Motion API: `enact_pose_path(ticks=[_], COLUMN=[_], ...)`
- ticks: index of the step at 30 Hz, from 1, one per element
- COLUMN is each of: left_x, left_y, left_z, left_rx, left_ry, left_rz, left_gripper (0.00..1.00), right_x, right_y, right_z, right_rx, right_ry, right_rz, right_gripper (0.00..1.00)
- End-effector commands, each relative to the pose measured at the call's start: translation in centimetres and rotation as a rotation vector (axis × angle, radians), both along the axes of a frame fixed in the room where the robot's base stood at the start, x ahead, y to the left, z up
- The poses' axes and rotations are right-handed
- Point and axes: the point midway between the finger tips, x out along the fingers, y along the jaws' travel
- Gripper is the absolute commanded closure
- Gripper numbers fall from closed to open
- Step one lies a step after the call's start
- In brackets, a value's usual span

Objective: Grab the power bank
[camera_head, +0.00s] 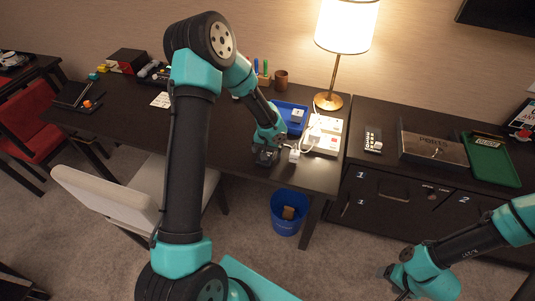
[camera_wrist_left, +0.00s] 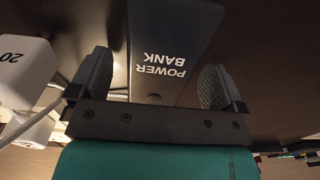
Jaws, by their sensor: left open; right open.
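The power bank (camera_wrist_left: 165,50) is a dark grey block with white "POWER BANK" lettering, upside down in the left wrist view. My left gripper (camera_wrist_left: 153,85) is open, with one finger on each side of the power bank; whether the fingers touch it cannot be told. In the head view my left gripper (camera_head: 266,157) is low over the desk near its front edge, and the power bank cannot be made out clearly beneath it. My right gripper (camera_head: 388,274) is at the lower right, away from the desk, with its fingers small and dark.
A white charger block (camera_wrist_left: 22,72) with a cable is close beside my left gripper; it also shows in the head view (camera_head: 294,155). A blue tray (camera_head: 283,108), a lamp (camera_head: 329,101) and a white box (camera_head: 329,127) stand behind. A blue bin (camera_head: 285,222) is below the desk edge.

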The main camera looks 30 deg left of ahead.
Motion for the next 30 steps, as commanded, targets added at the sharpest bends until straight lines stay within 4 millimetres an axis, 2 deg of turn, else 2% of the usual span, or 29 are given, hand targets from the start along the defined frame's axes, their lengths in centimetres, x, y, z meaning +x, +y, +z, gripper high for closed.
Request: enact_pose_path(ticks=[4,23,30], left_x=[0.01,0.0,0.03], left_y=[0.0,0.0,0.01], left_z=[0.01,0.02,0.07], left_rx=[0.0,0.0,0.0], left_ry=[0.0,0.0,-0.001], left_rz=[0.0,0.0,0.0], left_gripper=[0.05,0.66,0.67], right_x=[0.0,0.0,0.0], right_y=[0.0,0.0,0.0], right_z=[0.0,0.0,0.0], right_rx=[0.0,0.0,0.0], right_ry=[0.0,0.0,0.0], right_rz=[0.0,0.0,0.0], right_gripper=[0.35,0.35,0.35])
